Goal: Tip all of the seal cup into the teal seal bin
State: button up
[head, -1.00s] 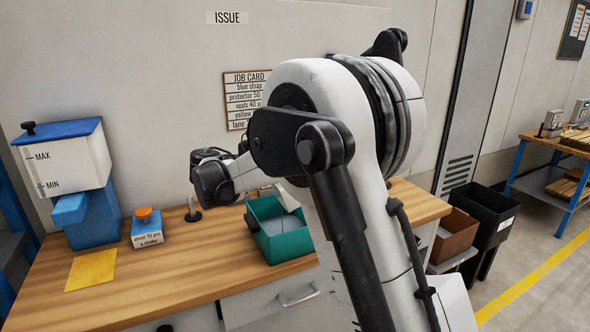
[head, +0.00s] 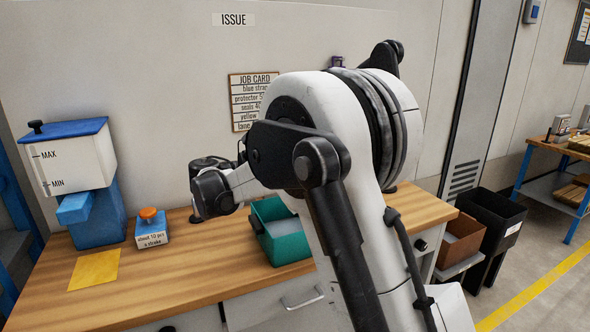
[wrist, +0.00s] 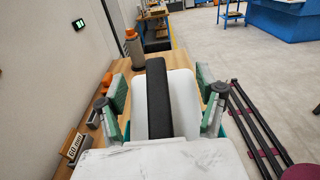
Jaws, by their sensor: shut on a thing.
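The teal seal bin (head: 284,243) stands on the wooden bench in the head view, its right part hidden by my arm; a light grey surface shows inside it. In the wrist view my gripper (wrist: 162,94) has a green-padded finger on each side of a white open container, which I take to be the seal cup (wrist: 184,90). The gripper is shut on it. A black bar crosses the middle of the cup view and hides part of it. I cannot make out any seals. In the head view my arm hides the fingers and cup.
A white tank with a blue lid (head: 72,155), an orange-knobbed dispenser (head: 151,228) and a yellow sheet (head: 95,270) are on the bench's left. A brown bin (head: 460,240) and a black bin (head: 490,235) stand right of the bench. The bench front is clear.

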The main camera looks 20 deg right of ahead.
jog(key=shift+a+r+h+b, duration=0.1)
jog(key=shift+a+h+b, duration=0.4)
jog(key=shift+a+b, duration=0.2)
jog(key=shift+d, duration=0.1)
dwell(1.1)
